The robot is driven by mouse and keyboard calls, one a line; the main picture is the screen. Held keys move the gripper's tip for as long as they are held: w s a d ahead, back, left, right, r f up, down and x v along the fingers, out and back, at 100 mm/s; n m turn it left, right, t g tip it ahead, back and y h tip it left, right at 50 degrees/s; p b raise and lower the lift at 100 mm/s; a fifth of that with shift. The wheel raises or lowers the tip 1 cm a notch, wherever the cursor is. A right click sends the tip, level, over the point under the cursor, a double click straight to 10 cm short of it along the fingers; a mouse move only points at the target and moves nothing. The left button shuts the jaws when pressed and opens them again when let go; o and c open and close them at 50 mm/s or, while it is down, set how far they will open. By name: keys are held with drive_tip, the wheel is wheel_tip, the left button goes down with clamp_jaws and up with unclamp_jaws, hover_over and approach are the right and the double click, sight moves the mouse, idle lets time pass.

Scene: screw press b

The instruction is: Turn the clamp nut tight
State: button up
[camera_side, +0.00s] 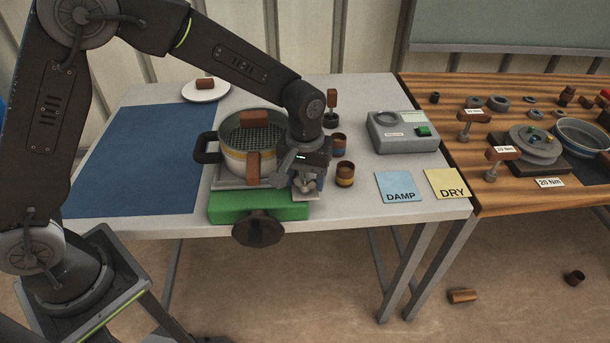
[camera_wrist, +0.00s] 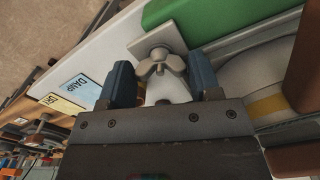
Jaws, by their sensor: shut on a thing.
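The clamp nut (camera_wrist: 161,66) is a pale grey metal wing nut on a light square plate (camera_wrist: 152,37). My gripper (camera_wrist: 162,82) has two blue fingers, one on each side of the nut, and is shut on it. In the side view my gripper (camera_side: 307,184) points down at the right end of the green base (camera_side: 232,206), and the nut (camera_side: 309,189) shows only in part between the fingers. The press pot (camera_side: 232,160), with a banded wall and a brown block on top, stands directly to the left of my gripper.
A dark round knob (camera_side: 258,229) sticks out at the front of the green base. Brown cups (camera_side: 345,175) stand close to the right of my gripper. A grey device (camera_side: 401,132) and DAMP (camera_side: 399,187) and DRY (camera_side: 446,184) cards lie further right. The blue mat (camera_side: 130,160) is clear.

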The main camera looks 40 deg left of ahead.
sight(304, 178)
drive_tip(key=m, duration=0.6)
idle(0.7)
drive_tip(key=o, duration=0.9)
wheel_tip(304, 178, up, 14)
drive_tip(key=shift+f, duration=0.1)
idle(0.4)
drive_tip(key=s+a+r+t, duration=0.2)
drive_tip(key=s+a+r, duration=0.4)
drive_tip(key=s, duration=0.3)
drive_tip(key=s+a+t, duration=0.1)
drive_tip(key=s, duration=0.3)
drive_tip(key=s+a+f+t, duration=0.1)
drive_tip(key=s+a, duration=0.1)
drive_tip(key=s, duration=0.2)
drive_tip(key=s+a+f+n+t, duration=0.1)
drive_tip(key=s+a, duration=0.1)
drive_tip(key=s, duration=0.2)
drive_tip(key=shift+s+f+t, duration=0.25)
drive_tip(key=shift+s+t, duration=0.05)
drive_tip(key=shift+s, duration=0.1)
